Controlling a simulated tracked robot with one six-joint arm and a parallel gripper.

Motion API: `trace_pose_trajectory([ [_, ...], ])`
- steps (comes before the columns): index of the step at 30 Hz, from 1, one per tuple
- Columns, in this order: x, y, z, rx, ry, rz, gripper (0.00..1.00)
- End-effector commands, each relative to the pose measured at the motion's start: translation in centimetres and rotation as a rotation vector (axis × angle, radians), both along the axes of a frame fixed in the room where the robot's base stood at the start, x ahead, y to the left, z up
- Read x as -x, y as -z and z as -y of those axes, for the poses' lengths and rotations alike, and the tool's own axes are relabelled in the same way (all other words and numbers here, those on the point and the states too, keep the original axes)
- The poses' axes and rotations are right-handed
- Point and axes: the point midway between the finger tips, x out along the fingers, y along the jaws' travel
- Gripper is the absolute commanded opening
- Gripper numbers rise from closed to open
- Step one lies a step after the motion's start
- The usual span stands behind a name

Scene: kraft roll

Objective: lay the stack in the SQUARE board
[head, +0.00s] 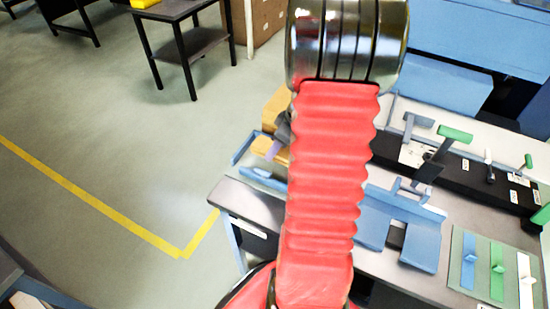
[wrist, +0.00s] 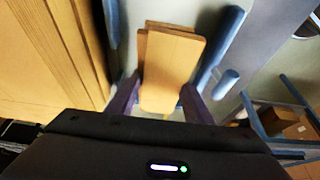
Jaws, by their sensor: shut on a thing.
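A stack of light wooden pieces (wrist: 171,55) shows in the wrist view, with at least two flat layers. My gripper (wrist: 160,100) is shut on it, one dark purple finger on each side. In the head view my red arm hides most of the gripper; a purple finger (head: 273,150) and some wood (head: 277,106) show at the arm's left edge, above the left end of the bench. I cannot tell which fixture is the SQUARE board; the labels are too small to read.
The grey bench (head: 460,245) carries a blue tray edge (head: 262,178), a blue slotted cradle (head: 422,245), a black strip with upright handles (head: 390,150), and a panel with blue, green and white strips (head: 484,262). Open floor with a yellow line (head: 90,205) lies left.

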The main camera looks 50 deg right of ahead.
Motion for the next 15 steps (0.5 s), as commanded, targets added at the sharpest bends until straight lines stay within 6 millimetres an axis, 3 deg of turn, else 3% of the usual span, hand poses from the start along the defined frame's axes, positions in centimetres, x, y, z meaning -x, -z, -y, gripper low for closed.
trace_pose_trajectory([
  [15,0.0,1.6,0.0,-0.001,0.001,0.000,0.16],
])
